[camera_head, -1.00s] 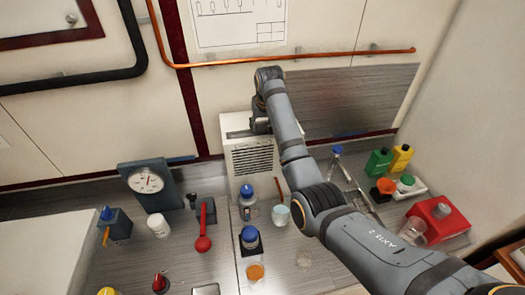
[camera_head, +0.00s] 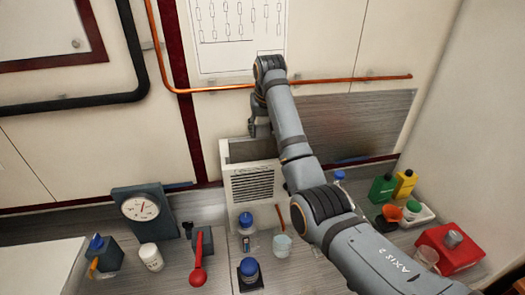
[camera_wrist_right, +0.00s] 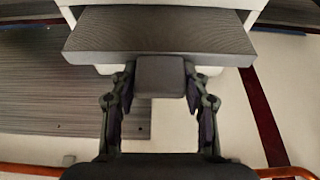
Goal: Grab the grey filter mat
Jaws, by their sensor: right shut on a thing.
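The grey filter mat (camera_wrist_right: 160,35) is a wide, ribbed slab with a small grey tab in the right wrist view. My right gripper (camera_wrist_right: 158,80) is shut on that tab, one finger at each side. In the head view the mat (camera_head: 253,151) shows as a grey face at the top of the white louvred box (camera_head: 253,187), partly above its rim; how much is still inside is hidden. My right gripper in the head view (camera_head: 259,132) is just above the box, its fingertips small and partly hidden. My left gripper is not in view.
A dial gauge (camera_head: 141,208) and a red-handled tool (camera_head: 199,258) stand left of the box. Blue-capped bottles (camera_head: 249,268) and a beaker (camera_head: 282,246) stand in front. Green and yellow bottles (camera_head: 404,184) are at right. An orange pipe (camera_head: 350,79) crosses the wall behind.

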